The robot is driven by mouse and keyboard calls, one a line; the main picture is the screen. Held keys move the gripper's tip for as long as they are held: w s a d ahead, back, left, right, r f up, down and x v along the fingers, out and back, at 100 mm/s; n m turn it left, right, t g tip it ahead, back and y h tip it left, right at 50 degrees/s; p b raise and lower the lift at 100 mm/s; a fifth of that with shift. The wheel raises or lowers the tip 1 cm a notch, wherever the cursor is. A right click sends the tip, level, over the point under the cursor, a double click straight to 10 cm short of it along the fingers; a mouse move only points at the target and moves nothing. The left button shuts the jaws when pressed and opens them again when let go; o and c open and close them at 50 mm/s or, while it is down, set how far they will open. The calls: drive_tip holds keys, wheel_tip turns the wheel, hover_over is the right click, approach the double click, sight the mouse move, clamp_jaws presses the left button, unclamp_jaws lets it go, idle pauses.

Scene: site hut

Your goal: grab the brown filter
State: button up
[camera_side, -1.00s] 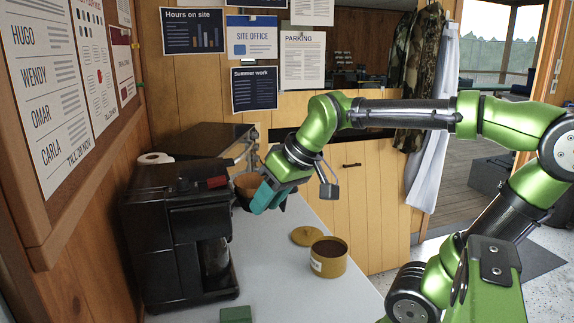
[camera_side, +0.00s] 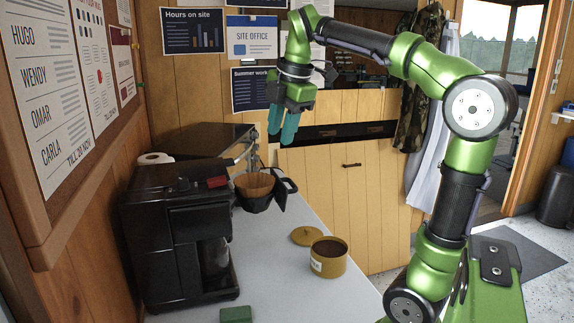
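The brown filter (camera_side: 256,185) sits in a black filter holder (camera_side: 257,204) that sticks out at the right of the black coffee machine (camera_side: 178,245). The filter's upper part shows above the holder; its lower part is hidden inside. My gripper (camera_side: 283,138) is above the filter and a little to its right in the picture, apart from it, with its teal fingers pointing down. The two fingers stand apart with a gap between them, and nothing shows in the gap.
An open mustard tin (camera_side: 328,265) with dark contents stands on the white counter (camera_side: 275,295), its lid (camera_side: 307,236) lying behind it. A green block (camera_side: 236,315) lies at the front.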

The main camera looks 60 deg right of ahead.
approach(255, 192)
wheel_tip(255, 192, down, 2)
drive_tip(key=s+d, duration=0.1)
drive_tip(key=d, duration=0.1)
drive_tip(key=x, duration=0.5)
drive_tip(key=shift+w+d+f, duration=0.1)
drive_tip(key=shift+w+f, duration=0.05)
drive_tip(key=shift+f, duration=0.05)
clamp_jaws()
